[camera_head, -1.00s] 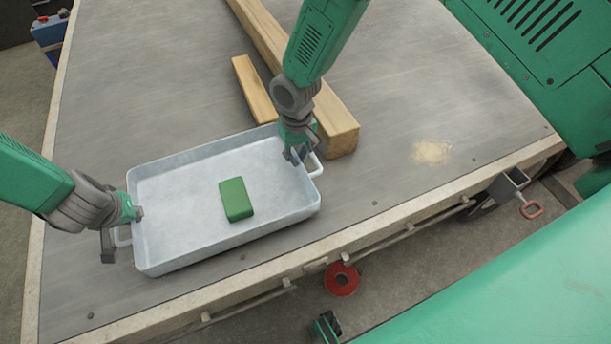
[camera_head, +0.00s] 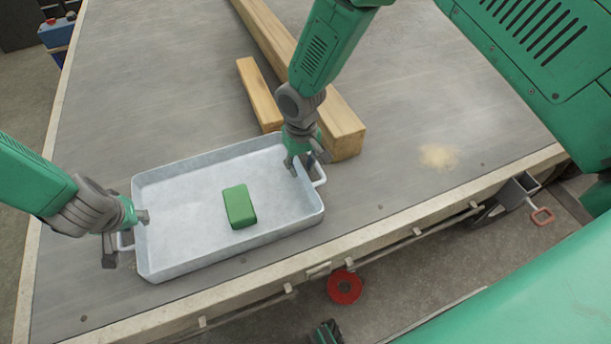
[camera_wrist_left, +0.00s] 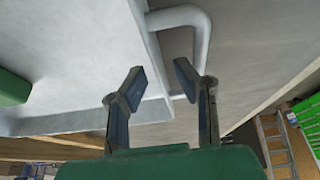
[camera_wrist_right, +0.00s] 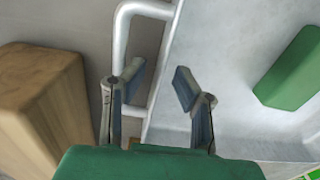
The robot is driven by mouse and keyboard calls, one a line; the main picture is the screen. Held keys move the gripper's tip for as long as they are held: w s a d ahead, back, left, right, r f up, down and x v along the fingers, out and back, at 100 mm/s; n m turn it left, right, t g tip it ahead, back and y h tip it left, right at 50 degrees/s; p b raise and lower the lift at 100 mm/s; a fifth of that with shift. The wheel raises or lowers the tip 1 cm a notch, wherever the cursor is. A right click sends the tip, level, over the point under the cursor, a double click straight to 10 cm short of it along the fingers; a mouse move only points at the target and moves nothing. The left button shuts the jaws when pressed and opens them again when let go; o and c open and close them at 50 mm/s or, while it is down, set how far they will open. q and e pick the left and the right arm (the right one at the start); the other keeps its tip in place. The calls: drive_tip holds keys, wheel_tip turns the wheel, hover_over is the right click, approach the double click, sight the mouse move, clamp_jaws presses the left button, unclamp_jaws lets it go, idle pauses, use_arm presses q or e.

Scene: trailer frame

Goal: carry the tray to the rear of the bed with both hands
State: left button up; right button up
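The pale metal tray (camera_head: 185,262) lies on the grey bed with a green block (camera_head: 239,206) inside it. My left gripper (camera_head: 125,236) is at the tray's left end, by the left handle (camera_wrist_left: 206,35). Its fingers are apart, one on each side of the end wall. My right gripper (camera_head: 306,163) is at the right end, by the right handle (camera_wrist_right: 121,40). Its fingers are also spread, one over the tray's inside and one over the handle gap. Neither wrist view shows fingers closed on the tray. Whether a fingertip touches it I cannot tell.
A long timber (camera_head: 343,128) and a shorter one (camera_head: 258,92) lie just behind the tray. A sandy patch (camera_head: 438,156) is on the bed at right. The front edge (camera_head: 240,302) is close to the tray. The left rear of the bed is clear.

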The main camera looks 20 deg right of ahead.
drive_tip(key=shift+r, duration=0.3)
use_arm(q)
drive_tip(key=v, duration=1.1)
drive_tip(key=shift+r, duration=0.15)
use_arm(e)
wheel_tip(320, 180, up, 11)
drive_tip(key=shift+r, duration=0.15)
use_arm(q)
drive_tip(key=shift+s, duration=0.15)
